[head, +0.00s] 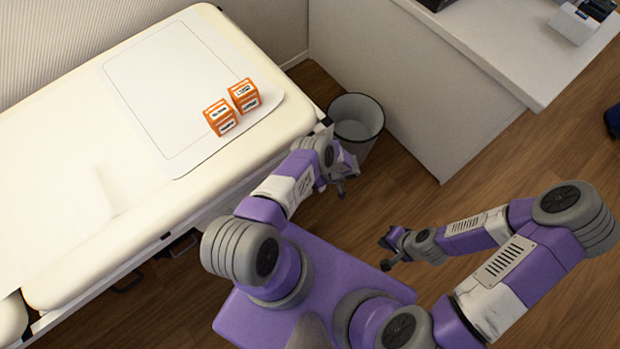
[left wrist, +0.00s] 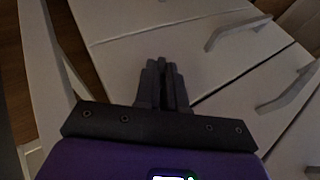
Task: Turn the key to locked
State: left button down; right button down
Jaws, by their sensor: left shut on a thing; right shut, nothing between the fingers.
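My left gripper (head: 343,188) is beside the front end of the padded bench, near a grey bin. In the left wrist view its dark fingers (left wrist: 163,68) are close together in front of white cabinet fronts (left wrist: 215,65). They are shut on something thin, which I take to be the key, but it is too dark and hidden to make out. No lock or lock marking is readable. My right gripper (head: 386,253) is shut and empty, hanging over the wooden floor at the right.
Two orange labelled cubes (head: 231,108) sit on a white mat (head: 160,85) on the cream padded bench (head: 60,130). The bin (head: 356,118) stands between the bench and a white desk (head: 500,50). Handles (left wrist: 236,32) stick out from the cabinet fronts. Floor around my right arm is clear.

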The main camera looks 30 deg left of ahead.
pick_arm(q)
jog(key=shift+a, duration=0.1)
jog(key=c, duration=1.2)
grip_release()
jog(key=shift+p+v, duration=0.55)
jog(key=shift+v, duration=3.3)
